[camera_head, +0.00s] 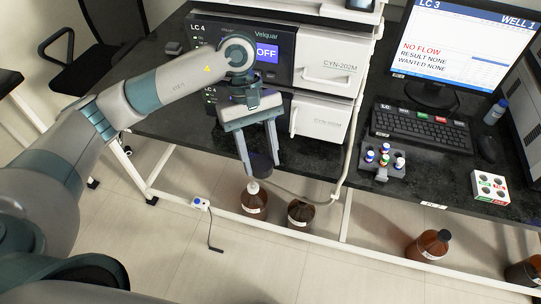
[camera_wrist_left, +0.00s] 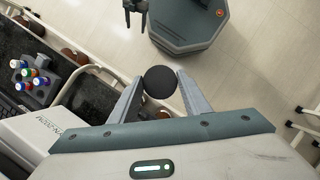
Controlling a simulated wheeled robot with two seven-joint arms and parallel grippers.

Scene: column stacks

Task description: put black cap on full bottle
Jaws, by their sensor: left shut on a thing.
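My left gripper (camera_head: 256,158) is shut on the black cap (camera_head: 261,166), a dark round piece between its fingertips. The cap also shows as a dark disc in the left wrist view (camera_wrist_left: 159,82). It is held above a brown bottle (camera_head: 254,202) with a pale neck and a white label; a gap between them cannot be judged. A second brown bottle (camera_head: 300,212) with a dark top stands to its right. I cannot tell from here which bottle is full. My right gripper (camera_wrist_left: 135,14) shows small at the top of the left wrist view, its fingers apart.
A pale tube (camera_head: 300,197) runs beside the cap to the white bench frame (camera_head: 343,220). The dark bench (camera_head: 190,118) carries instruments, a vial rack (camera_head: 382,163) and a keyboard (camera_head: 420,129). The floor in front is mostly clear.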

